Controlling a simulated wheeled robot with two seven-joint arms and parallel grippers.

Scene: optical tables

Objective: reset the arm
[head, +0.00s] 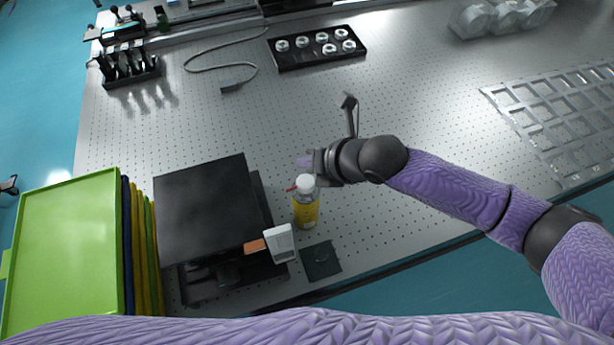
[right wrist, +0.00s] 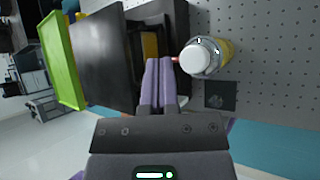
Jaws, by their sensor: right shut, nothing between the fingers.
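My right gripper (head: 305,162) is above the optical table (head: 200,130), just behind a yellow bottle with a white cap (head: 306,208). In the right wrist view its two purple fingers (right wrist: 160,75) are together with nothing between them. The bottle (right wrist: 222,52) stands to the right of the fingers there, apart from their tips as far as I can tell. My right arm reaches in from the right side of the head view. My left gripper does not show.
A black box-like device (head: 205,200) stands left of the bottle, beside green, blue and yellow trays (head: 65,250). A small dark square (head: 321,261) lies by the front edge. A black rack (head: 318,50) sits at the back, and a clear grid (head: 560,115) at right. The table's middle is clear.

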